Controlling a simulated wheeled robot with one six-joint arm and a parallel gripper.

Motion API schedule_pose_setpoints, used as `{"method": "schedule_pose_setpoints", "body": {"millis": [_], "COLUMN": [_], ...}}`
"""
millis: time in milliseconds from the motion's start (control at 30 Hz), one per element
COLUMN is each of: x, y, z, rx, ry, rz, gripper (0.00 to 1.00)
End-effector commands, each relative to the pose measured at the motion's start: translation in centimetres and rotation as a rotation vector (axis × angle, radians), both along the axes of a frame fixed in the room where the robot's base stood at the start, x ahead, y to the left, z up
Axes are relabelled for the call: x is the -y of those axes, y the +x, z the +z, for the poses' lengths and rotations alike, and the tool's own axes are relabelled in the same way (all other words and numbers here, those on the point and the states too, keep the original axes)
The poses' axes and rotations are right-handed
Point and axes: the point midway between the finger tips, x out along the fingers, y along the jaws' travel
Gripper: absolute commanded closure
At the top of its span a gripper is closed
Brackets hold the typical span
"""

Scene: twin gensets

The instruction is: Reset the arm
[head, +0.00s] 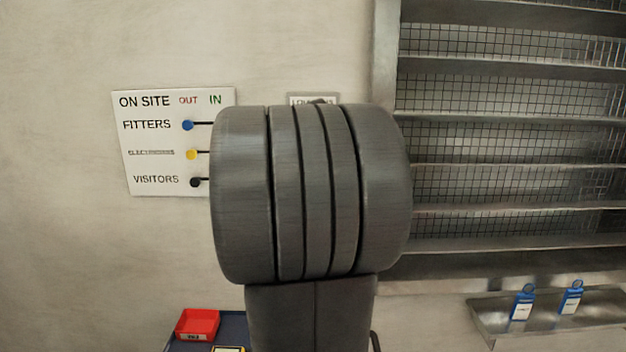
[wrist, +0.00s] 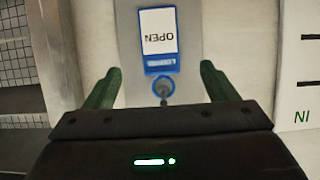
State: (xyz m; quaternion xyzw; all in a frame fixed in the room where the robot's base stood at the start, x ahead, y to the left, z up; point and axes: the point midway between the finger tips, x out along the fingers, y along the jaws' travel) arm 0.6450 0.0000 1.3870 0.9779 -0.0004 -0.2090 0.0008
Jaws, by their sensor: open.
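My gripper (wrist: 160,70) is open in the wrist view, its two green fingers apart. Between and beyond them a blue tag (wrist: 161,65) with a white label reading OPEN, upside down in this view, hangs at a peg on a grey plate (wrist: 198,30). The fingers do not appear to touch the tag. In the head view my thick grey arm stands in the middle and hides the gripper and the tag.
A white ON SITE board (head: 150,150) with coloured pegs is on the wall at left. A small sign (head: 300,100) is partly hidden behind my arm. Louvres (head: 510,130) fill the right. A metal tray (head: 590,310) holds two blue tags. A red bin (head: 198,324) sits low left.

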Motion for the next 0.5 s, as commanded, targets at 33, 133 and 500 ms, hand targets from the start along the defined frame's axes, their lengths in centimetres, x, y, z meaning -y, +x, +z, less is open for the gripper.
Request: {"method": "schedule_pose_setpoints", "body": {"millis": [33, 133, 500], "x": [0.0, 0.0, 0.0], "y": [0.8, 2.2, 6.7], "z": [-0.2, -0.9, -2.9], "rx": [-0.003, -0.003, 0.0], "ry": [0.0, 0.0, 0.0], "rz": [-0.001, -0.001, 0.0], "gripper": [0.21, 0.21, 0.21]}}
